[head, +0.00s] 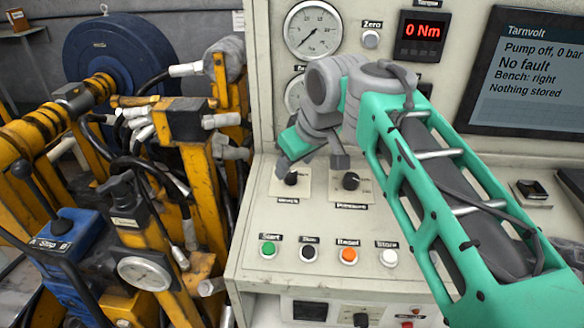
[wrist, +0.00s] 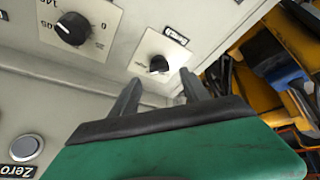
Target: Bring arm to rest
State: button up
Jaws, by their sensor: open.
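My arm (head: 425,175), green and grey, reaches from the lower right across the front of the test bench and bends at its grey wrist joints. My gripper (head: 312,166) hangs in front of the sloped panel, over the two black knobs. In the wrist view its two dark fingers (wrist: 160,80) are apart with nothing between them. They point at the small left knob (wrist: 159,64), with its label plate; this knob also shows in the head view (head: 291,178). I see a gap to the panel, but cannot tell its exact depth.
The pressure knob (head: 351,181) is close by. Below are the green start button (head: 268,249), black, orange and white buttons. The screen (head: 530,75) reads "Pump off, 0 bar, No fault, Bench: right, Nothing stored"; the display (head: 423,31) reads 0 Nm. Yellow machinery (head: 185,190) crowds the left.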

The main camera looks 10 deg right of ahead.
jog(key=v, duration=0.4)
